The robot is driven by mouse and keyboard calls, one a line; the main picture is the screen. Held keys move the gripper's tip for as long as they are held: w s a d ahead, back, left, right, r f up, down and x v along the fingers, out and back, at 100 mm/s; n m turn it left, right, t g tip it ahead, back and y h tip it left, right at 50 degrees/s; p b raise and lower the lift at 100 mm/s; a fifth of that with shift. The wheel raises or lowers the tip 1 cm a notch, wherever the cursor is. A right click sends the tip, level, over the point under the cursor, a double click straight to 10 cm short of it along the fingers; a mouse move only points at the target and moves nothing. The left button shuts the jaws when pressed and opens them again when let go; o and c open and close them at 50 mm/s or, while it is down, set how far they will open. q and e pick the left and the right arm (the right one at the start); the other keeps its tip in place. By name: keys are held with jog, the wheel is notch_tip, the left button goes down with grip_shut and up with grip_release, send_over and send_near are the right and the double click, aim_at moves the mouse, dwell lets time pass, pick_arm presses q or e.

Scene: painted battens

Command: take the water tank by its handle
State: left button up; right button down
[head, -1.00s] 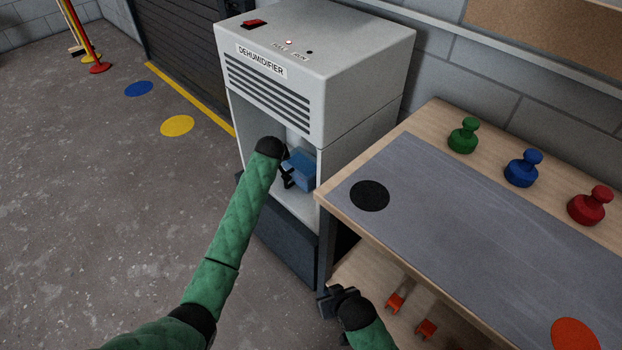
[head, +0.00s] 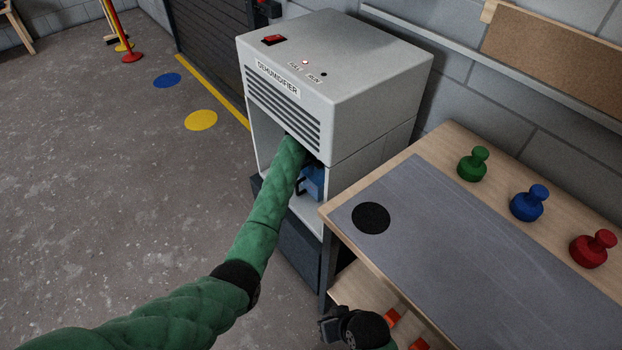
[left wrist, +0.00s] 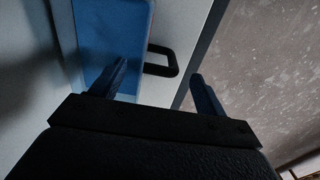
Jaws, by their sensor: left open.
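The blue water tank (head: 314,183) sits in the open lower bay of the grey dehumidifier (head: 330,80). In the left wrist view the tank (left wrist: 112,40) is at the upper left, with its black loop handle (left wrist: 172,62) sticking out to the right. My left gripper (left wrist: 158,88) is open, its two fingers pointing toward the handle. The handle lies ahead of the gap between the fingertips, and I see no contact. In the head view my green left arm reaches into the bay and hides part of the tank. My right gripper (head: 328,328) is low, beside the bench; its jaws are unclear.
A wooden bench (head: 440,150) with a grey top stands right of the dehumidifier. It carries a green knob (head: 473,165), a blue knob (head: 527,204) and a red knob (head: 593,250). The floor (head: 110,190) at the left is open. The bay's side walls are close around my left arm.

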aim_at(302, 191)
pick_arm(q)
jog(key=shift+d+f, duration=0.15)
jog(key=shift+f, duration=3.4)
jog(key=shift+c, duration=0.2)
jog(key=c, duration=1.4)
jog(key=shift+r, duration=0.1)
grip_shut()
jog(key=shift+r, duration=0.1)
